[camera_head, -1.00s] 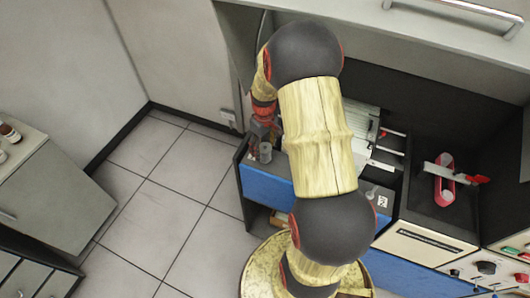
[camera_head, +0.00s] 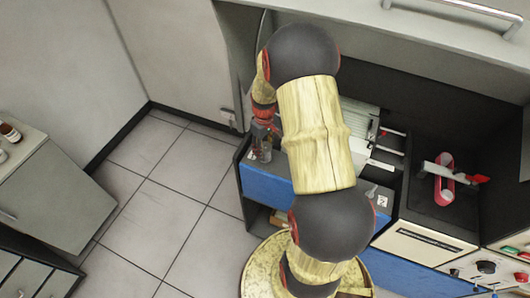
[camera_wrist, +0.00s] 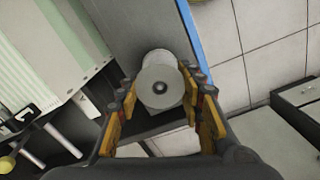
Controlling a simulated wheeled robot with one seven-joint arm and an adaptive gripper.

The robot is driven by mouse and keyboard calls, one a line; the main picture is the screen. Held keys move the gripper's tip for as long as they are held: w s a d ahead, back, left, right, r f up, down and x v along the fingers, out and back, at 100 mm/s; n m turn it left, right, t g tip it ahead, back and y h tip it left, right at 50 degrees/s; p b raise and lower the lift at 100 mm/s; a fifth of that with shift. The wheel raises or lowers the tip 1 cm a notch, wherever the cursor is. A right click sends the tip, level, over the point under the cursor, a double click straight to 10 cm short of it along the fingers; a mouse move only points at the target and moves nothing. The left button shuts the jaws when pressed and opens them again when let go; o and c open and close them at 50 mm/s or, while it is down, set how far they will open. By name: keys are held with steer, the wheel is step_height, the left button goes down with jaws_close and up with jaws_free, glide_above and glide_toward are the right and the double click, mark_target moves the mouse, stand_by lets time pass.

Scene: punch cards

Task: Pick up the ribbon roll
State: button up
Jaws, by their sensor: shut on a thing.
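The ribbon roll (camera_wrist: 160,84) is a grey cylinder with a dark centre hole, seen end-on between the fingers in the wrist view. It is at the left end of the blue-fronted counter, near its edge, and shows small and partly covered in the head view (camera_head: 263,155). My gripper (camera_wrist: 159,100) is shut on the roll, with a finger against each side. In the head view my gripper (camera_head: 262,138) is over the roll. I cannot tell whether the roll still touches the counter.
A pale ribbed machine (camera_wrist: 45,55) stands beside the roll. A red and grey tool (camera_head: 445,180) lies farther right on the dark counter (camera_head: 425,205). Open tiled floor (camera_head: 180,165) lies to the left, beyond the counter edge. An overhead cabinet (camera_head: 400,45) spans the back.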

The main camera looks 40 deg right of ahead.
steer(key=c, duration=0.4)
steer(key=shift+r, duration=0.1)
